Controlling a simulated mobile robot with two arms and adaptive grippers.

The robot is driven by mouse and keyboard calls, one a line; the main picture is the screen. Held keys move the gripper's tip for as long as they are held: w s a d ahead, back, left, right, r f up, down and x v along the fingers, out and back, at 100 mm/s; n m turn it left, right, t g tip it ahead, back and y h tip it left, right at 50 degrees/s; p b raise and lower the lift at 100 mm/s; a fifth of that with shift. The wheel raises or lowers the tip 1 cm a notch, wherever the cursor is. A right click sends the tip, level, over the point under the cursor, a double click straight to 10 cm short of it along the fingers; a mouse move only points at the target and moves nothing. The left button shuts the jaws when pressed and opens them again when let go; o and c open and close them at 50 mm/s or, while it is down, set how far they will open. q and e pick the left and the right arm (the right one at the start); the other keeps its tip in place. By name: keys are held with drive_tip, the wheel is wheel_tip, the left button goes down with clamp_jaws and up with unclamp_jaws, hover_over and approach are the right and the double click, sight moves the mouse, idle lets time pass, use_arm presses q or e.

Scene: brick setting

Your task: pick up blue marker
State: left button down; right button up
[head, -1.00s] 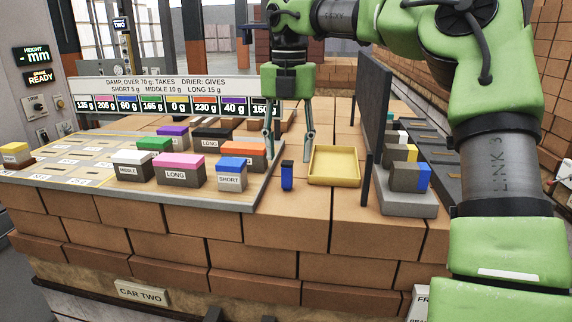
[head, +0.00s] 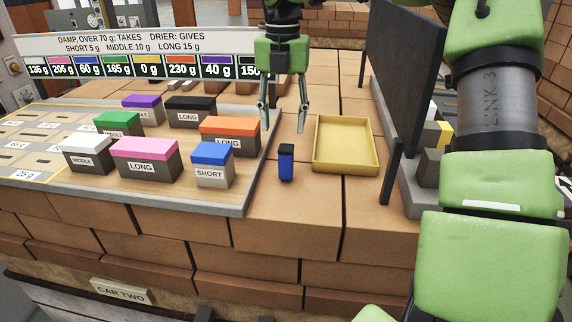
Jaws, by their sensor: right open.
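The blue marker (head: 286,164) is a short blue piece with a black top. It stands upright on the brick surface, between the board of labelled blocks and the yellow tray (head: 345,168). My right gripper (head: 283,125) hangs pointing down above and behind the marker. Its two fingers are apart with nothing between them, and it does not touch the marker. My left gripper is not in the head view.
The grey board (head: 200,206) to the left holds several coloured blocks, the nearest being the blue-topped SHORT block (head: 212,166). A dark upright panel (head: 403,90) stands right of the tray. Brick surface in front of the marker is clear.

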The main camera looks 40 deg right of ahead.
sight(286, 147)
wheel_tip(286, 147, down, 3)
drive_tip(key=shift+w+r, duration=0.1)
drive_tip(key=shift+d+f+p, duration=0.15)
drive_tip(key=shift+f+p, duration=0.1)
drive_tip(key=shift+p, duration=0.05)
drive_tip(key=f, duration=0.1)
drive_tip(key=f+p, duration=0.1)
drive_tip(key=f, duration=0.1)
drive_tip(key=shift+d+f+p, duration=0.3)
drive_tip(key=shift+f, duration=0.55)
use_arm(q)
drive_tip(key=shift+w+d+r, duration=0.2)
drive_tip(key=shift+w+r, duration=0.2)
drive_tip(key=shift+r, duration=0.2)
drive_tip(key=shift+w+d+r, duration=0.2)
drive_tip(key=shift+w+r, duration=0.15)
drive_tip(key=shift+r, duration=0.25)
use_arm(e)
drive_tip(key=shift+r, duration=0.1)
drive_tip(key=c, duration=1.2)
